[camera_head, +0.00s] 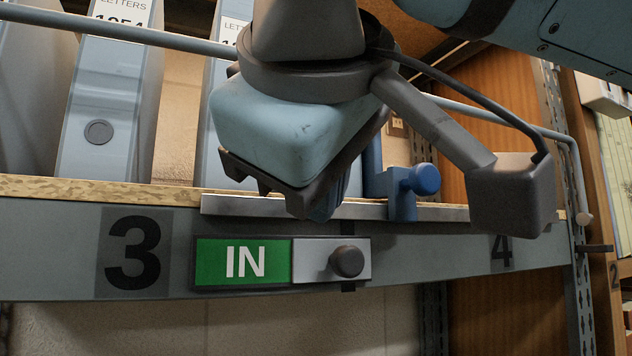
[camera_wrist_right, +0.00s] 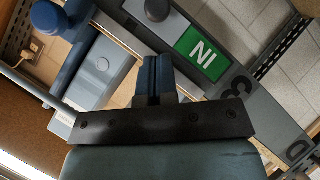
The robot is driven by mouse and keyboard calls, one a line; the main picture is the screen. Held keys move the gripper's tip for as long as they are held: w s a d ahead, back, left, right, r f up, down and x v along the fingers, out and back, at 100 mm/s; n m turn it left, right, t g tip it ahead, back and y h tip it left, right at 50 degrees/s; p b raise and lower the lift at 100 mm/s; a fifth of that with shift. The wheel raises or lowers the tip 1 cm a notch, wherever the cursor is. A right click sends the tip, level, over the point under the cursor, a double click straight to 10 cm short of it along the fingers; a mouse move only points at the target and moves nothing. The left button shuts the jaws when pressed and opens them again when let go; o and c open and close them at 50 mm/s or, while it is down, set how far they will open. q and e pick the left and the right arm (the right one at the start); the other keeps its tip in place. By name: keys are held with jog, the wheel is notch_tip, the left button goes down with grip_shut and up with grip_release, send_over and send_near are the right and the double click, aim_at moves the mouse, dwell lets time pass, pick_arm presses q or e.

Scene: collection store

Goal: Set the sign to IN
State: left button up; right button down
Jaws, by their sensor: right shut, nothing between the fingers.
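The sign (camera_head: 243,262) is on the front of the shelf edge, to the right of the numeral 3. Its green window reads IN, and a grey sliding plate (camera_head: 312,262) with a dark round knob (camera_head: 347,262) covers its right half. In the right wrist view, the green IN sign (camera_wrist_right: 200,52) and the knob (camera_wrist_right: 157,9) also show. My right gripper (camera_head: 326,208) hangs just above the sign, in front of the shelf. Its fingers (camera_wrist_right: 157,78) are shut and empty, apart from the knob. My left gripper is not in view.
A blue stop with a round knob (camera_head: 423,179) stands on the metal strip at the shelf's edge, right of my gripper. Grey letter files (camera_head: 100,110) stand behind a horizontal rail (camera_head: 190,43). The area below the shelf edge is free.

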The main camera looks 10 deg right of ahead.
pick_arm(q)
jog(key=b, duration=0.1)
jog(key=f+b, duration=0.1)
jog(key=b, duration=0.1)
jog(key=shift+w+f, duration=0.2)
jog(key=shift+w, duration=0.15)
pick_arm(e)
jog(key=v, duration=1)
jog(key=shift+a, duration=0.2)
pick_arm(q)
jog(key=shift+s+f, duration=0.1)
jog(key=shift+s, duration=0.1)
